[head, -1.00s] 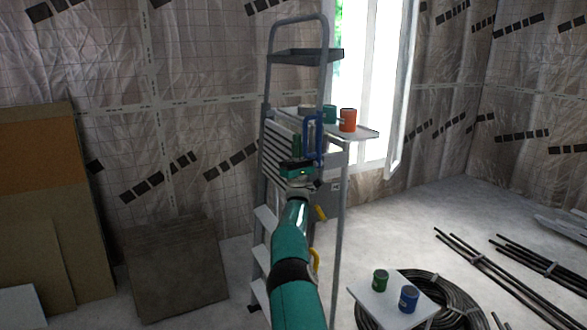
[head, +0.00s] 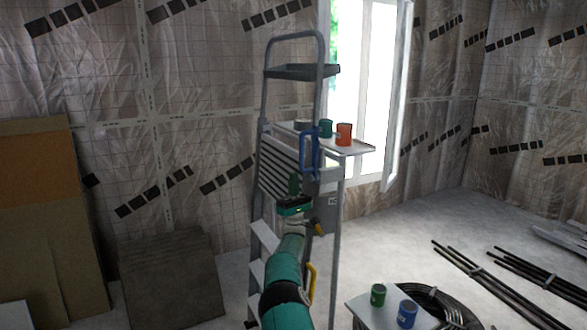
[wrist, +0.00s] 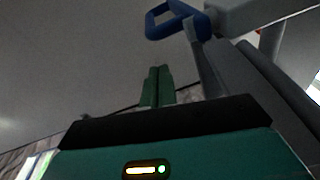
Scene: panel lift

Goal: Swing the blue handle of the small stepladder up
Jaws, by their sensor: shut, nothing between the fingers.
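The small stepladder (head: 256,190) stands upright in the middle of the head view. The blue handle also shows at the top of the wrist view (wrist: 176,22), joined to a grey part. My gripper (head: 294,184) is just below the handle in the head view, pointing up.
Several paint cans, one of them orange (head: 344,134), stand on the ladder's shelf (head: 362,149). A white board (head: 372,316) with two cans sits at the lower right by coiled cable. Boards (head: 170,285) lean at left.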

